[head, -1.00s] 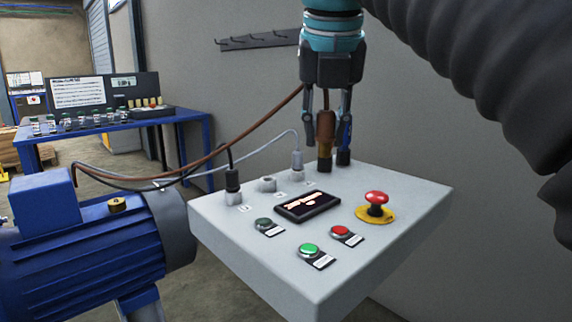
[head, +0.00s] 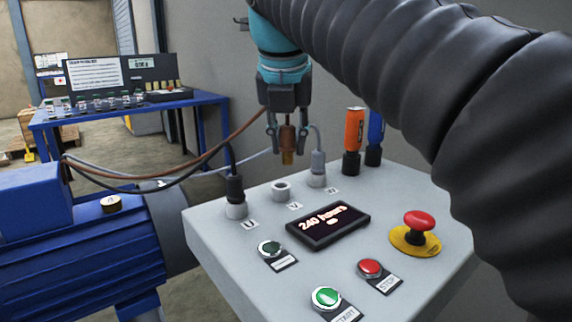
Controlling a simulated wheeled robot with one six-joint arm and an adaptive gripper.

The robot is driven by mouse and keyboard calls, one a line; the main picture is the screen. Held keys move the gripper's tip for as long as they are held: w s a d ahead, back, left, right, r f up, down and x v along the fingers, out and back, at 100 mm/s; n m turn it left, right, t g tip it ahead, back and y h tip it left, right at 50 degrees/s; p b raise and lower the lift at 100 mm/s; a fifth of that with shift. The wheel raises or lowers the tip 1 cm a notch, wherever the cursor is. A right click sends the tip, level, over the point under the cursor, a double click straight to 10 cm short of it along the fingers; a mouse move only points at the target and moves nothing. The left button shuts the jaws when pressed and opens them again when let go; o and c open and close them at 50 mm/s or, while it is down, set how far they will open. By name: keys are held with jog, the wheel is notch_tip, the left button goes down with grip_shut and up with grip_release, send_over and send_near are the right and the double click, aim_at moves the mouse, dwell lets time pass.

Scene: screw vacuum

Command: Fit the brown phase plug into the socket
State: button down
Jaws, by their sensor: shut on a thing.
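My gripper (head: 288,145) is shut on the brown plug (head: 287,138). The plug hangs upright with its brass-coloured end down, and a brown cable runs from it left to the blue motor. The empty socket (head: 281,192), a light ring marked V, is below the plug on the grey control box. The plug is apart from it, with a clear gap. A black plug (head: 235,188) stands in the socket marked U, left of it. A grey plug (head: 318,163) stands in the socket to its right, close to my right finger in the picture.
The grey box (head: 400,272) carries a display (head: 327,224), a red emergency knob (head: 419,223) and push buttons. An orange-handled tool (head: 354,130) and a blue-handled tool (head: 376,130) stand at its back. The blue motor (head: 80,240) is left. My ribbed arm hides the right side.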

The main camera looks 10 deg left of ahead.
jog(key=shift+w+a+f, duration=0.2)
jog(key=shift+a+f, duration=0.2)
jog(key=shift+a, duration=0.2)
jog(key=shift+f+b, duration=0.6)
jog(key=shift+f, duration=1.4)
jog(key=c, duration=1)
grip_release()
jog(key=shift+o, duration=0.2)
jog(key=p+v, duration=0.1)
jog(key=v, duration=1.1)
